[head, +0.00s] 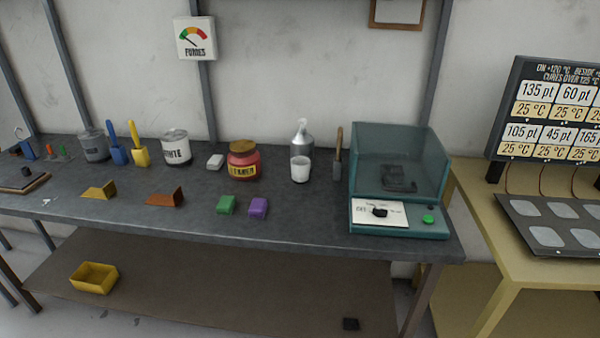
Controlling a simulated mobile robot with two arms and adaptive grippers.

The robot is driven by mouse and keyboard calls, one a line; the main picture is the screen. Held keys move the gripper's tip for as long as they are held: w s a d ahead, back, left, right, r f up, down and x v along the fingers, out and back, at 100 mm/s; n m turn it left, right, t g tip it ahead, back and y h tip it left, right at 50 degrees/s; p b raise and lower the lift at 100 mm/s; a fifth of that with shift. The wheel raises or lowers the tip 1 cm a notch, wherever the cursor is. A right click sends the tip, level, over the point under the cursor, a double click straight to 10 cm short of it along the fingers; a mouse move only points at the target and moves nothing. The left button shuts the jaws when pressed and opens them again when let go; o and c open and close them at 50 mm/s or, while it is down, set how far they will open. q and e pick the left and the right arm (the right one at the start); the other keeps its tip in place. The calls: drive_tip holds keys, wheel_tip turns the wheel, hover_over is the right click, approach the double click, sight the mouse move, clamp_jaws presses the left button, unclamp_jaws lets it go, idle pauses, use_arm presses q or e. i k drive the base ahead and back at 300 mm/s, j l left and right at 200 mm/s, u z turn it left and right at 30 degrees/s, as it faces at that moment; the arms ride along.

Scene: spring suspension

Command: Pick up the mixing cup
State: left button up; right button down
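A small white cup (300,171), which looks like the mixing cup, stands upright on the dark workbench (320,220). It is right of the middle of the bench, just in front of a grey bottle (302,137) with a white top. The red jar with a brown lid (243,166) stands to its left, with a gap between them. Neither of my grippers is in the head view. I cannot tell what is inside the cup.
A teal glass-walled box (399,160) with a green button stands at the right bench end. A brown-handled tool (338,157) stands between it and the cup. Bench surface directly before the cup is clear.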

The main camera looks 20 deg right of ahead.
sight(300, 170)
drive_tip(key=i+j+z, duration=0.1)
drive_tip(key=z, duration=0.95)
drive_tip(key=i+j+z, duration=0.15)
drive_tip(key=j+z, duration=0.3)
drive_tip(key=j, duration=0.2)
drive_tip(key=i+j+z, duration=0.1)
drive_tip(key=j+z, duration=0.4)
drive_tip(key=j, duration=0.15)
